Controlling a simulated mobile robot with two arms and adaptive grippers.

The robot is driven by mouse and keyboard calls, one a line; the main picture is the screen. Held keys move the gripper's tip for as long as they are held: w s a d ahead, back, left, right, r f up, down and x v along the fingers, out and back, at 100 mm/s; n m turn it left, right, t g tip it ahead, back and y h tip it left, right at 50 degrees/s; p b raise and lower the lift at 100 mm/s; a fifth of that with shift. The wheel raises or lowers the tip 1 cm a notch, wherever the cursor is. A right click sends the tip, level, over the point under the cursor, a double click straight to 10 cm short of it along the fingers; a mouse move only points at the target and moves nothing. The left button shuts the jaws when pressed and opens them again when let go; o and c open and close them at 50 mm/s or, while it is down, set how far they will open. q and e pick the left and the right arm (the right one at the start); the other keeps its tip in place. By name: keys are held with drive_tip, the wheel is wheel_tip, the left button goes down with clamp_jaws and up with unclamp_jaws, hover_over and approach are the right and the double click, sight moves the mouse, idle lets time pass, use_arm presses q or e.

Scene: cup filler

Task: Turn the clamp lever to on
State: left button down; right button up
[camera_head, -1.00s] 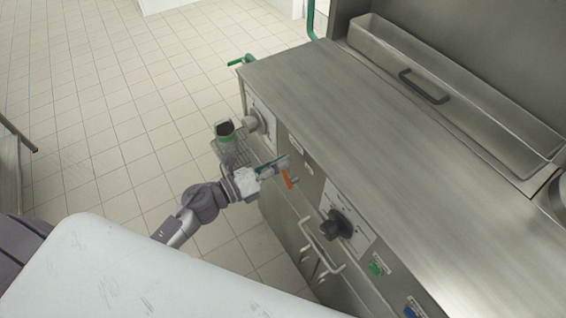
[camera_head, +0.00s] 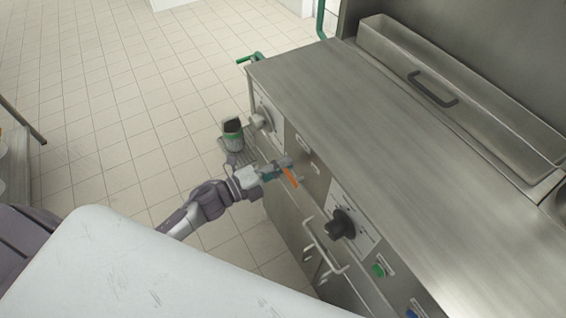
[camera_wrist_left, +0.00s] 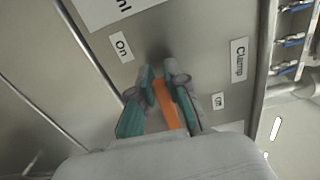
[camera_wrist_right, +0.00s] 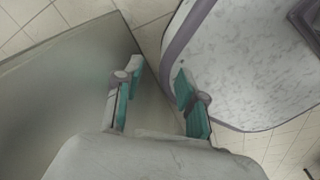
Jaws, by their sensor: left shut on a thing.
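The clamp lever is a small orange handle (camera_head: 291,178) on the front panel of the steel counter. In the left wrist view the orange lever (camera_wrist_left: 168,105) lies between the fingers of my left gripper (camera_wrist_left: 162,76), which is shut on it. The labels "On" (camera_wrist_left: 121,47), "Off" (camera_wrist_left: 218,101) and "Clamp" (camera_wrist_left: 238,60) are around it; the lever's pivot is hidden by the fingers. In the head view my left gripper (camera_head: 282,166) is at the panel. My right gripper (camera_wrist_right: 158,70) is open and empty, seen only in the right wrist view.
A dark-topped cup (camera_head: 233,134) stands on a small grate at the counter's left end, near a grey knob. A black knob (camera_head: 341,224), a bar handle (camera_head: 322,246) and a green button (camera_head: 379,270) are right of the lever. The tiled floor (camera_head: 110,110) is clear at left.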

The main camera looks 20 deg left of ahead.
use_arm(q)
drive_tip(key=shift+f+n, duration=0.2)
drive_tip(key=shift+n, duration=0.1)
idle(0.4)
drive_tip(key=c, duration=1.1)
unclamp_jaws()
drive_tip(key=shift+c, duration=0.2)
drive_tip(key=shift+s, duration=0.1)
drive_tip(key=v, duration=1.2)
